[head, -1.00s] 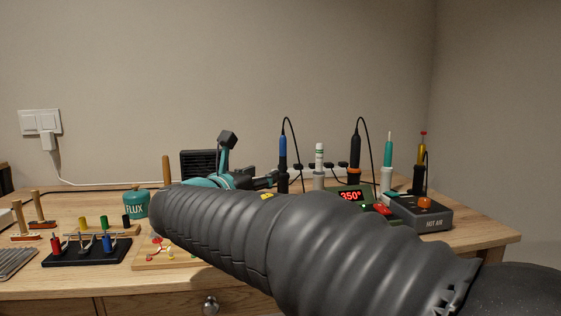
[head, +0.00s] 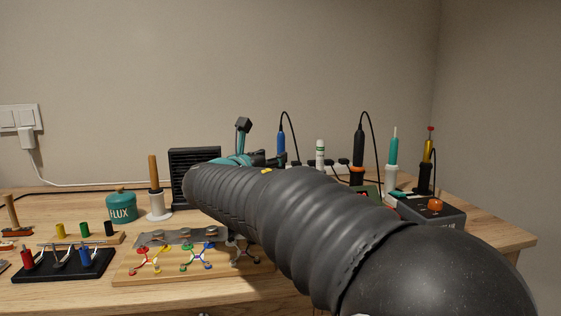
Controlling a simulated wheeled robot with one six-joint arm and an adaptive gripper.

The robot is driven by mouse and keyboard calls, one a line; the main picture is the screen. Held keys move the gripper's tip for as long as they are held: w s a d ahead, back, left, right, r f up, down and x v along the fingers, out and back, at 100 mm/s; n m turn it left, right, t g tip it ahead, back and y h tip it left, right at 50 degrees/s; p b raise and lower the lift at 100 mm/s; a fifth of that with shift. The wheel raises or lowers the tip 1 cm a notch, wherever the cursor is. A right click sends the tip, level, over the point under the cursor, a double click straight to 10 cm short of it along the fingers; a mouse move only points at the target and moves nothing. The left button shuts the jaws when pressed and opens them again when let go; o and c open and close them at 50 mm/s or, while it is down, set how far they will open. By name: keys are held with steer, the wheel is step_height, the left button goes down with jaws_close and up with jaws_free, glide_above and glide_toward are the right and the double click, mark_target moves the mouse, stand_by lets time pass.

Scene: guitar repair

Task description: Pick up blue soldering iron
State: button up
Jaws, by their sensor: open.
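The blue soldering iron (head: 281,144) stands upright at the back of the workbench, with a black cord looping from its top. Its lower part is hidden behind my arm and gripper. My gripper (head: 284,160) is at the end of my dark ribbed arm, beside the iron in the picture. Its fingers are small and partly covered by the arm. It is open, and I see nothing held in it. I cannot tell whether the fingers touch the iron or are still in front of it.
A black soldering iron (head: 359,145), a white-and-green tube (head: 320,153) and a teal tool (head: 393,150) stand to the right. A grey station (head: 436,213) sits at the right. A flux jar (head: 121,206), black fan box (head: 194,166) and wooden board (head: 130,266) are left.

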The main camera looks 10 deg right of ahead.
steer(key=shift+x, duration=2.65)
steer(key=shift+s+d, duration=0.15)
jaws_close()
